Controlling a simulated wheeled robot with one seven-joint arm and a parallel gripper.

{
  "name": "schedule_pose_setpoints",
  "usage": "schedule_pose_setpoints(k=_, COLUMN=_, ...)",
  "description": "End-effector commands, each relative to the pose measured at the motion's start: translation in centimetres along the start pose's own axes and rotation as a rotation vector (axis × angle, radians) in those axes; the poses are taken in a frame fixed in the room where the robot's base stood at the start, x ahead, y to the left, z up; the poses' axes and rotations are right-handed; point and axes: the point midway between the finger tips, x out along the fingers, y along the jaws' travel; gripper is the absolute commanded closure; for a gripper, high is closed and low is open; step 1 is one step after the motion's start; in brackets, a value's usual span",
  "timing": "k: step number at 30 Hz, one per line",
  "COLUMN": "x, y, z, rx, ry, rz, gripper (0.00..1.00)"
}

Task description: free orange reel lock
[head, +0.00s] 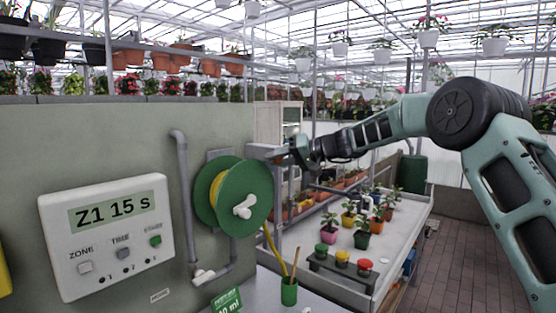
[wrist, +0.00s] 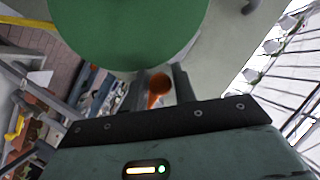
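The reel (head: 218,193) is a green disc with yellow hose, mounted on the grey-green wall, with a white crank handle (head: 243,207) on its face. In the wrist view the green reel disc (wrist: 130,30) fills the top. The orange reel lock (wrist: 158,84) is a round knob on a tapering stem just beyond the disc's edge. It lies between the two dark fingers of my gripper (wrist: 160,82), with gaps on both sides. In the head view my gripper (head: 280,157) is just right of the reel, near a grey wall bracket; I cannot make out the lock there.
A white controller panel (head: 107,238) reading "Z1 15 s" and a grey pipe (head: 182,180) are on the wall left of the reel. Below stand a green pot (head: 289,291) and a bench (head: 345,270) with potted plants and green, yellow and red buttons. The aisle floor (head: 440,255) is clear.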

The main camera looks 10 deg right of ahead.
Motion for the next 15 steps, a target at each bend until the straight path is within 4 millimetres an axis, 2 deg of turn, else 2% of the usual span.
schedule_pose_setpoints(k=1, x=-0.01, y=-0.01, z=0.00, rx=0.000, ry=0.000, rz=0.000, gripper=0.87)
schedule_pose_setpoints(k=2, x=-0.01, y=-0.01, z=0.00, rx=0.000, ry=0.000, rz=0.000, gripper=0.95)
schedule_pose_setpoints(k=3, x=-0.02, y=-0.02, z=0.00, rx=0.000, ry=0.000, rz=0.000, gripper=0.99)
schedule_pose_setpoints(k=15, x=-0.11, y=-0.08, z=-0.16, rx=0.054, ry=0.006, rz=-0.029, gripper=0.99)
